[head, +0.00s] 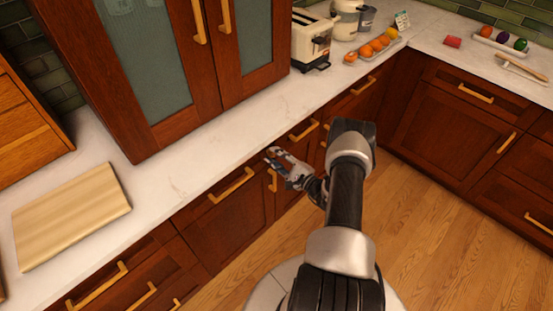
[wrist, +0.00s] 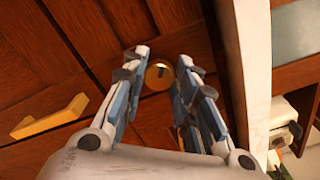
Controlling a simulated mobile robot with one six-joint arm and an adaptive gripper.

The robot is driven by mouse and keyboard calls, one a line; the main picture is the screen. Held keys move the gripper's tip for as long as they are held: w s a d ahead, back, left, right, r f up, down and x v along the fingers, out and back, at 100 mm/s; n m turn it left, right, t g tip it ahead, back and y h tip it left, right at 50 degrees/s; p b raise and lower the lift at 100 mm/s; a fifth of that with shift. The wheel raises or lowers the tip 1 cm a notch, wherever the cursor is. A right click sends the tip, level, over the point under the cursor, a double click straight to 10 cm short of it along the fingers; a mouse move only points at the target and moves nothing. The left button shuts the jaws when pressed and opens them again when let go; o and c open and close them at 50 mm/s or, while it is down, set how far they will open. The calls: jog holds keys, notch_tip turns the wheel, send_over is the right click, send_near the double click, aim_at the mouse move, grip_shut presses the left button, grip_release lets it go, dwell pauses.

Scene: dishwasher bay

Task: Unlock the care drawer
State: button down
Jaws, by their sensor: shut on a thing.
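The lock sits on a dark red-brown wooden front (wrist: 110,35), which I take to be the care drawer's. In the head view my gripper (head: 272,158) is at the cabinet fronts just below the counter edge, and it hides the lock there. I see no label naming the drawer and cannot tell whether it is unlocked.
A brass handle (wrist: 50,115) is left of the fingers in the wrist view. The white counter (head: 190,165) overhangs close by, with a tall glass-door cabinet (head: 165,60) on it. The wooden floor (head: 440,240) is clear.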

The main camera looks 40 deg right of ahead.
jog(key=n+b, duration=0.1)
jog(key=n, duration=0.2)
jog(key=shift+f+n, duration=0.15)
jog(key=shift+n, duration=0.25)
jog(key=shift+n+b, duration=0.55)
jog(key=shift+n, duration=1.15)
jog(key=c, duration=1.3)
grip_release()
jog(key=s, duration=0.8)
jog(key=s+d, duration=0.1)
jog(key=s, duration=0.3)
